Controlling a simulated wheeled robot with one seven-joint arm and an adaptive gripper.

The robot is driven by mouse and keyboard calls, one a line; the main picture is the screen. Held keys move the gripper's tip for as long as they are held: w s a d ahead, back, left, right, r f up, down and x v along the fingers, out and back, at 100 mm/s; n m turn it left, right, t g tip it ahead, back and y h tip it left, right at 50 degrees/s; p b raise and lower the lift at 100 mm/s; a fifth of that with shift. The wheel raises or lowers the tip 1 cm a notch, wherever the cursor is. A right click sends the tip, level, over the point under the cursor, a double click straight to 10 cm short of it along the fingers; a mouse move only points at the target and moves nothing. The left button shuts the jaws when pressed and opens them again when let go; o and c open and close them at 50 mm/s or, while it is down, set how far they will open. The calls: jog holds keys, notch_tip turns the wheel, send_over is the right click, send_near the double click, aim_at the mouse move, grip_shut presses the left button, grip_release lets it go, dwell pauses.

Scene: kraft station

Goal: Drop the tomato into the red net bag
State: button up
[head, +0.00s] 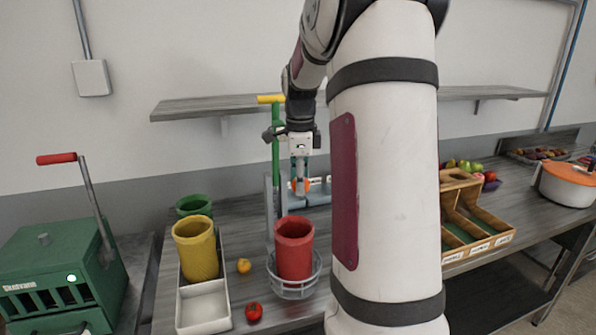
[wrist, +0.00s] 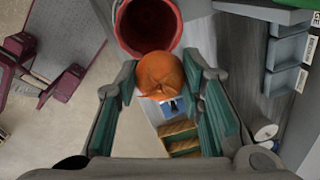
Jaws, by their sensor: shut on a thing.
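The red net bag (head: 294,252) stands upright and open-topped in a wire ring holder on the bench. Its open mouth also shows at the top of the wrist view (wrist: 140,22). My gripper (head: 300,182) is above the bag, pointing down, and is shut on a round, ribbed orange fruit (wrist: 161,76). A small red fruit (head: 253,312) lies on the bench in front.
A yellow bag (head: 195,249) and a green bag (head: 194,205) stand left of the red one. A white tray (head: 204,307) is in front of them. A green post with a yellow handle (head: 270,99) rises behind the red bag. A wooden divided box (head: 464,200) is at right.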

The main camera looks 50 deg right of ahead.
jog(key=shift+f, duration=0.95)
jog(key=o, duration=1.1)
jog(key=shift+o, duration=0.2)
jog(key=shift+r, duration=0.1)
notch_tip(320, 180, up, 12)
jog(key=a, duration=0.1)
jog(key=shift+s, duration=0.4)
